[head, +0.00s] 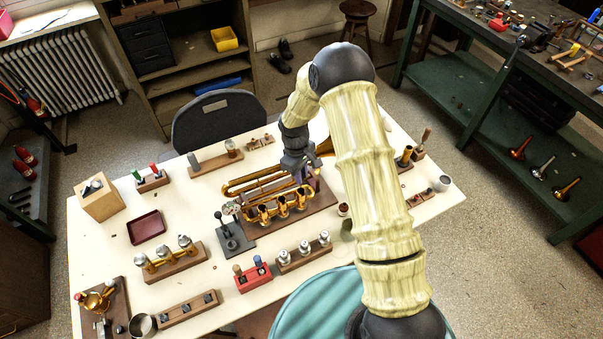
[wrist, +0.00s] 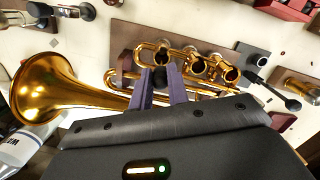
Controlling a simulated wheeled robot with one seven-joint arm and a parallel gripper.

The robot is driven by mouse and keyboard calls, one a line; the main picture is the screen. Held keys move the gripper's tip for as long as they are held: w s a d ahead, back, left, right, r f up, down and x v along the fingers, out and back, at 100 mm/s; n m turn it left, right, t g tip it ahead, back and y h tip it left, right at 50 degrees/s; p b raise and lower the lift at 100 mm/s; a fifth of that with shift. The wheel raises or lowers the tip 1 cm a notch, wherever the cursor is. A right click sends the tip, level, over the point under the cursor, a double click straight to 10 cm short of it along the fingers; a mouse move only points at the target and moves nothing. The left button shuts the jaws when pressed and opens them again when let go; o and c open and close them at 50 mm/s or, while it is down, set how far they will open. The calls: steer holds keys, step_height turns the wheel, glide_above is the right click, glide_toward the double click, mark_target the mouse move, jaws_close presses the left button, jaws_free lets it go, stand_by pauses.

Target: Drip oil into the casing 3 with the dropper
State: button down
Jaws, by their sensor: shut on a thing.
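The brass horn (head: 262,187) lies on a brown board in the middle of the table. Its three open-topped casings (head: 282,206) stand in a row on the near side. In the wrist view they show as a middle casing (wrist: 198,67), a right one (wrist: 231,75) and a left one (wrist: 162,58); I see no numbers on them. My gripper (head: 303,170) is above the horn, towards its bell side. In the wrist view its purple fingers (wrist: 162,74) are near the left casing. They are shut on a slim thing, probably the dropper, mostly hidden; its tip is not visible.
The horn's bell (wrist: 42,88) flares at the left of the wrist view. A dark metal stand with a lever (head: 232,236) is beside the horn. Valve blocks (head: 305,252), a red rack (head: 253,278) and a small cup (head: 344,210) stand near it.

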steer(key=shift+f+b, duration=0.85)
steer(key=shift+f, duration=0.35)
steer(key=shift+r, duration=0.1)
stand_by(2.1)
steer(key=shift+r+p, duration=1.65)
steer(key=shift+r, duration=0.9)
